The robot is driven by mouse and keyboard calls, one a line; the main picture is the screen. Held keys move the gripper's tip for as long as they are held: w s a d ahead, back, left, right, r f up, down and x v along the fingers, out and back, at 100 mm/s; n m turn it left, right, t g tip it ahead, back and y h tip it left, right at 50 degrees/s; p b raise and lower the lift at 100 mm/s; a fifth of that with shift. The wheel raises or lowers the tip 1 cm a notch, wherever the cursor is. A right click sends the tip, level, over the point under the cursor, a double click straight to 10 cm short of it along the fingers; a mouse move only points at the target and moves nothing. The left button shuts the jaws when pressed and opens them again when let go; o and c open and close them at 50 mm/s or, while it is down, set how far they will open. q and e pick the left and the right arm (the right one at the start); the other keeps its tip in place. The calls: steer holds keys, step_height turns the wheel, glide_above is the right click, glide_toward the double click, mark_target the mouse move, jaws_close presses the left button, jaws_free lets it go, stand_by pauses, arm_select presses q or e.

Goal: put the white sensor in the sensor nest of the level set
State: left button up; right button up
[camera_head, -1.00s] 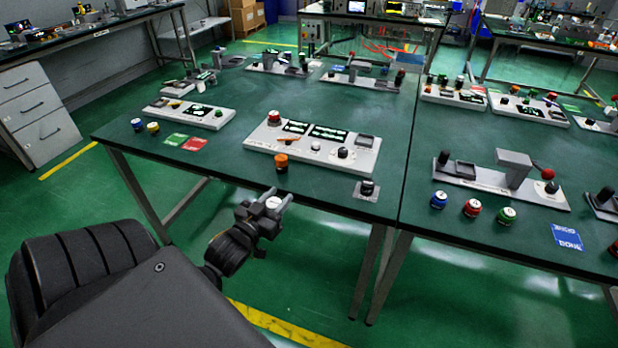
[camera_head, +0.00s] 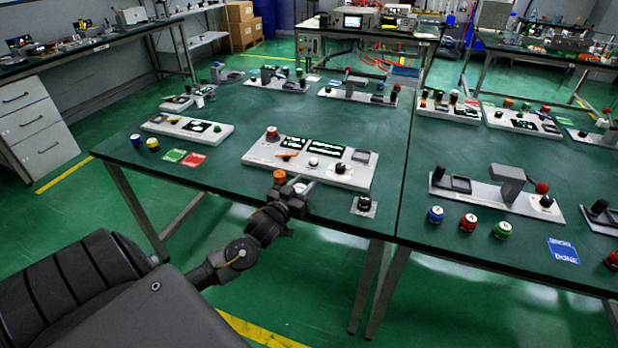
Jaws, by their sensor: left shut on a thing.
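My left gripper (camera_head: 302,188) is at the front edge of the near table, shut on a small white thing, which looks like the white sensor (camera_head: 300,187). The fingers hide part of it. A long light-grey panel (camera_head: 262,158) lies just beyond, with displays, a red button, a white round piece, a black knob and a square dark-rimmed recess (camera_head: 365,156) at its right end. It may be the level set; I cannot read its labels or tell which feature is the sensor nest. My right gripper is not in view.
An orange cap (camera_head: 280,176) stands right beside my left gripper. A small plate with a black knob (camera_head: 364,205) lies to the right. Green and red cards (camera_head: 192,160), blue and yellow caps (camera_head: 136,140) and another panel (camera_head: 205,131) are left.

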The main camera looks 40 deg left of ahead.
arm_select(q)
steer(key=w, duration=0.1)
steer(key=w+p, duration=0.1)
steer(key=w, duration=0.2)
steer(key=shift+a+r+p, duration=0.1)
steer(key=shift+a+p, duration=0.25)
steer(key=shift+w, duration=0.1)
steer(key=shift+f, duration=0.35)
steer(key=o, duration=1)
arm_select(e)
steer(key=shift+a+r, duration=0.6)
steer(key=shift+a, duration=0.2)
